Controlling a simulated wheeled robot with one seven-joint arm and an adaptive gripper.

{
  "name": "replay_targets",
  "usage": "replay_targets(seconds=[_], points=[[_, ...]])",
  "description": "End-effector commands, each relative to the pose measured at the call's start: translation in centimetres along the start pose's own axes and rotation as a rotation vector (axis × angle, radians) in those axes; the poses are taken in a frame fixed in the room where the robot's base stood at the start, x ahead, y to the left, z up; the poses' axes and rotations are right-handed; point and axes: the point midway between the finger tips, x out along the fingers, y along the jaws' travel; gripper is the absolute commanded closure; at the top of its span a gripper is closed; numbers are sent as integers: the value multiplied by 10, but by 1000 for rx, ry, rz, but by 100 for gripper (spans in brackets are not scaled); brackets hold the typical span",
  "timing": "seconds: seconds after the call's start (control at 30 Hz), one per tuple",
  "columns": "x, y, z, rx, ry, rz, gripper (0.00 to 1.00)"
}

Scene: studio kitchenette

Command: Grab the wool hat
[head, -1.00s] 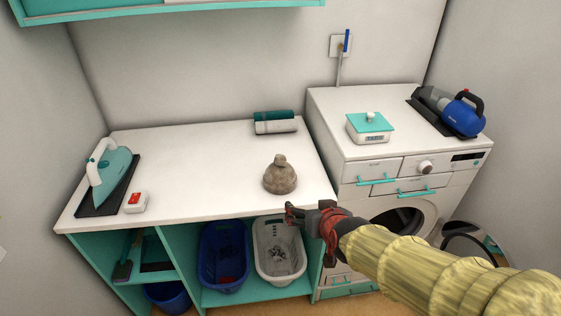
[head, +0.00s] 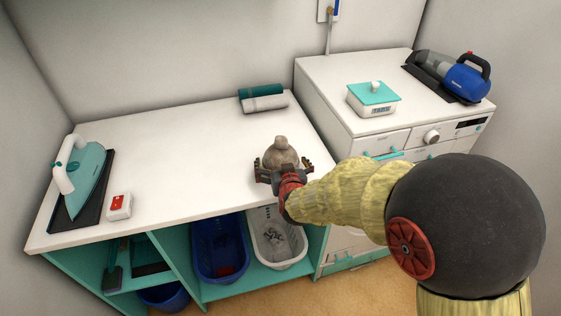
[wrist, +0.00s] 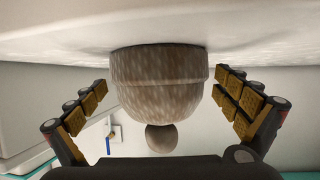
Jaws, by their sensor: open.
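The wool hat (head: 281,149) is grey-brown with a pompom and sits upright on the white counter, near its right front part. In the wrist view the hat (wrist: 158,85) appears upside down, its folded brim against the counter and its pompom toward my palm. My gripper (head: 284,165) is at the hat's front side, with its fingers spread wide. In the wrist view one finger of my gripper (wrist: 160,100) is on each side of the hat, with gaps between the pads and the wool. The hat's lower front is hidden by my gripper in the head view.
A rolled towel pair (head: 263,100) lies behind the hat. An iron (head: 84,178) on a dark mat and a small red-and-white box (head: 118,206) are at the left. The counter's middle is clear.

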Motion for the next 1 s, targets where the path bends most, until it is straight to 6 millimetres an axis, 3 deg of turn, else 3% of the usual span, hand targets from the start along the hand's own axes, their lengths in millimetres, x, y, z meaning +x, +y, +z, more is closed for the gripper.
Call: replay_targets(seconds=[0.17,0.43,1.0], points=[[20,1,2,0,-1,1,0],[22,0,0,0,0,0,0],[22,0,0,0,-1,0,32]])
